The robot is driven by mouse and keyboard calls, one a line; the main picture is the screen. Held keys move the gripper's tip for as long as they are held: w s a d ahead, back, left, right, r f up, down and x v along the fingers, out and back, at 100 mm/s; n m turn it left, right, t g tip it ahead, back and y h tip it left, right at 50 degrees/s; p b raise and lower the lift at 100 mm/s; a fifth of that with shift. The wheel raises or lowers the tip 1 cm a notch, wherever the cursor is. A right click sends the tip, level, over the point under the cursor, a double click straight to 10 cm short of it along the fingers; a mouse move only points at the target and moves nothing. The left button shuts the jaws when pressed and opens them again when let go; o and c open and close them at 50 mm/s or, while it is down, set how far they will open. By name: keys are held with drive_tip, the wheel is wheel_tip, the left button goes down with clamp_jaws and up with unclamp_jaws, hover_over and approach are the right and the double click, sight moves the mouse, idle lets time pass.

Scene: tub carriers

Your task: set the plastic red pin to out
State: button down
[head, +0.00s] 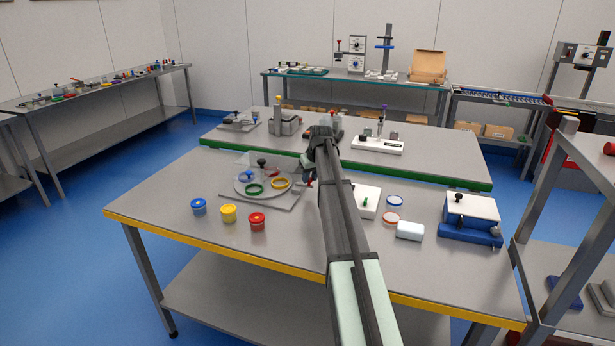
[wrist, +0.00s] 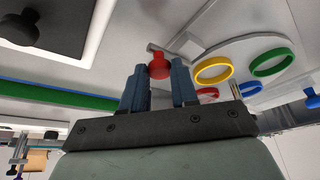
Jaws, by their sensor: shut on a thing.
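The red pin (wrist: 159,66) has a round red head and sits between the blue fingers of my gripper (wrist: 159,80) in the wrist view. My gripper is shut on it. A grey bar or bracket (wrist: 185,43) shows right behind the pin, at the edge of the round plate. In the head view my gripper (head: 308,177) is low at the right edge of the ring fixture, and my arm hides part of that spot. How far the pin is drawn out cannot be told. The round plate (head: 243,188) carries a green ring (head: 254,190) and a yellow ring (head: 279,184).
Blue (head: 199,206), yellow (head: 229,213) and red (head: 257,221) tubs stand in front of the fixture. A white box with a green knob (head: 366,203) stands right of my arm. A blue-based box (head: 470,222) is farther right. The front left of the table is clear.

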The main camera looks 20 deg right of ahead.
drive_tip(key=c, duration=0.8)
unclamp_jaws()
drive_tip(key=shift+s+d, duration=0.1)
drive_tip(key=shift+d, duration=0.05)
drive_tip(key=shift+c, duration=0.2)
drive_tip(key=v, duration=1.4)
drive_tip(key=shift+f, duration=0.1)
